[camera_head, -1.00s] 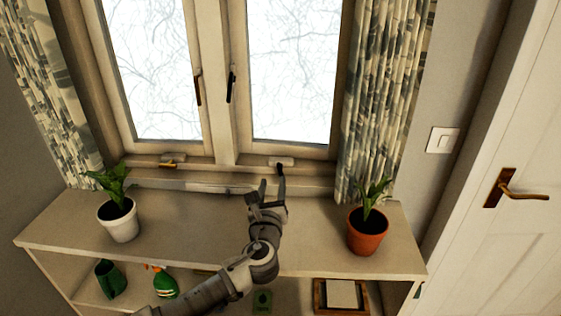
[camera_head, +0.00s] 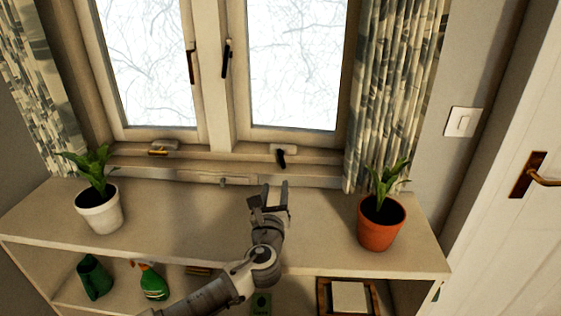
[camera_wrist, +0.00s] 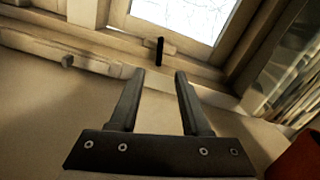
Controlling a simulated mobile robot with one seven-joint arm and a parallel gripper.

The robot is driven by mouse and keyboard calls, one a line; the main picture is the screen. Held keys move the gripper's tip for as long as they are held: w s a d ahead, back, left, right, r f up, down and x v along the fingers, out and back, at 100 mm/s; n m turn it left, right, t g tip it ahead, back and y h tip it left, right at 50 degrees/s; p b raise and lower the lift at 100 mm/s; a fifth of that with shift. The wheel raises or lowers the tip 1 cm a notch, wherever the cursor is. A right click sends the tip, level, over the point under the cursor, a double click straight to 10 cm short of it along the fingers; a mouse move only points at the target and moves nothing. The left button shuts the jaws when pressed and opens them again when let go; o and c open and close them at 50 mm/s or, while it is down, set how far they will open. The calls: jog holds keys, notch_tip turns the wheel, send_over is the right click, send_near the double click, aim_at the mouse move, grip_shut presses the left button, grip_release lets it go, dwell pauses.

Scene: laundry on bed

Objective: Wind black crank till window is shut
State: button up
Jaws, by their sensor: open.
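The black crank (camera_head: 282,158) sits on a pale mount at the sill under the right window pane (camera_head: 294,65), pointing downward. It also shows in the wrist view (camera_wrist: 159,50), ahead of my fingers and roughly in line with the gap between them. My gripper (camera_head: 275,190) is open and empty, above the shelf top, below and in front of the crank and apart from it. Its two fingers show in the wrist view (camera_wrist: 158,90). From these frames I cannot tell whether the right pane is fully shut.
A brass-coloured crank (camera_head: 158,150) sits under the left pane. A white pot plant (camera_head: 99,210) stands left on the shelf top (camera_head: 170,215), an orange pot plant (camera_head: 380,225) close on the right. A patterned curtain (camera_head: 400,90) hangs right of the window.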

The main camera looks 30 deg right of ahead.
aim_at(280, 157)
jog(key=b+x, duration=0.1)
jog(key=x, duration=1.6)
grip_shut()
